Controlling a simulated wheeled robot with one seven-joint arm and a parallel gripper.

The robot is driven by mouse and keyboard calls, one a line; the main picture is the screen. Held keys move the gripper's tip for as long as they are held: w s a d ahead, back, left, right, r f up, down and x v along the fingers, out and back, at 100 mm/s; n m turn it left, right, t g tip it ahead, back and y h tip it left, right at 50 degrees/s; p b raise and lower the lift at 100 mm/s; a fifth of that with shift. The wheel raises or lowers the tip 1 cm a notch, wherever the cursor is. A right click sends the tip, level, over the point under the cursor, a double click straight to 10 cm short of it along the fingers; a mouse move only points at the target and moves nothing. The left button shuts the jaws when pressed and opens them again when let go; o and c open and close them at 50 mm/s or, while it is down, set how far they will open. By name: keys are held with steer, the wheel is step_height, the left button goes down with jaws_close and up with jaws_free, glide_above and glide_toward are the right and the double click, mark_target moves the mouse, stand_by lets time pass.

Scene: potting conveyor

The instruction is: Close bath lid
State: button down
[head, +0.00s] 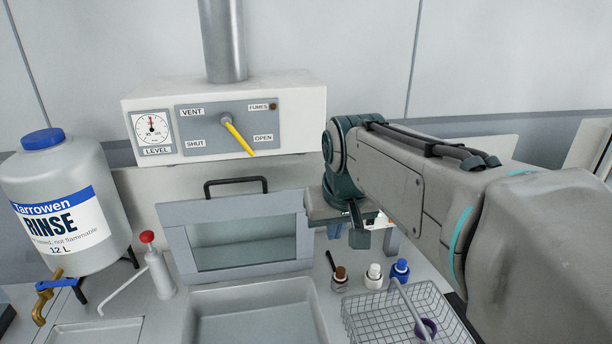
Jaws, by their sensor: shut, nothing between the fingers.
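The bath lid (176,240) is a grey frame with a clear window and a black handle (236,183) on its upper edge. It stands raised and leans back behind the open bath (318,298), a grey rectangular basin whose front is cut off by the picture's lower edge. My gripper (350,228) is shut and empty, just right of the lid's right side, above the small bottles. My arm comes in from the right. I cannot tell whether the gripper touches the lid.
A vent box (310,120) with a yellow lever (238,138) stands behind. Left are a rinse tank (105,190) and a red-topped pump bottle (159,274). Right of the bath are small bottles (374,276) and a wire basket (450,310). Space above the bath is clear.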

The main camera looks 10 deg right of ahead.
steer(key=w+r+b, duration=0.1)
steer(key=w+r, duration=0.2)
steer(key=w, duration=0.6)
steer(key=w+r, duration=0.4)
steer(key=w, duration=0.4)
steer(key=shift+t, duration=0.3)
steer(key=x, duration=0.3)
steer(key=p+x, duration=0.1)
steer(key=x, duration=0.6)
steer(key=shift+w+d+f+p, duration=0.15)
steer(key=shift+w+d+p, duration=0.1)
steer(key=shift+d+p, duration=0.05)
steer(key=shift+f, duration=0.1)
